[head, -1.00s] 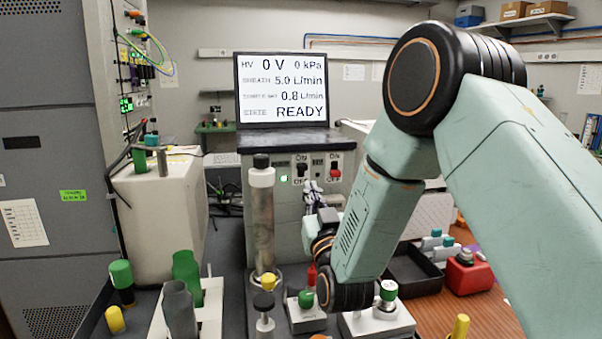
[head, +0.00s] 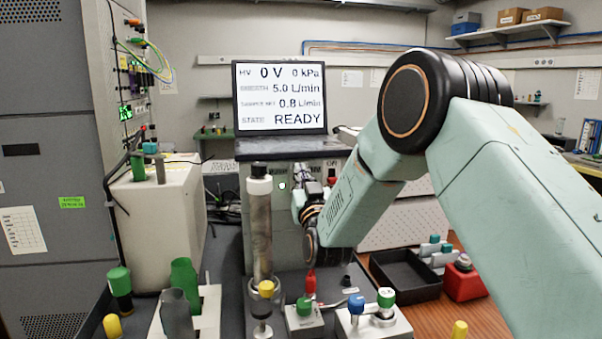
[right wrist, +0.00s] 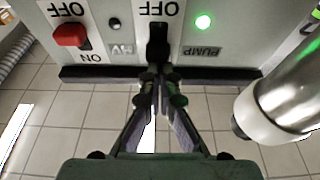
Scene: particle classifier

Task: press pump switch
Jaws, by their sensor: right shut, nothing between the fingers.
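The black pump switch (right wrist: 158,42) is on the front panel of the grey control box (head: 230,215), beside a lit green lamp (right wrist: 203,21) and a PUMP label (right wrist: 203,52). The panel appears upside down in the right wrist view. My right gripper (right wrist: 157,76) is shut and empty, its fingertips close to the switch's end; I cannot tell if they touch. In the head view my right gripper (head: 299,174) is in front of the panel and hides the pump switch. The lamp (head: 283,185) shows left of it. My left gripper is not in view.
The red HV switch (right wrist: 70,35) is beside the pump switch. A metal column (head: 260,230) with a white collar stands left of my gripper. The screen (head: 281,97) above the box reads READY.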

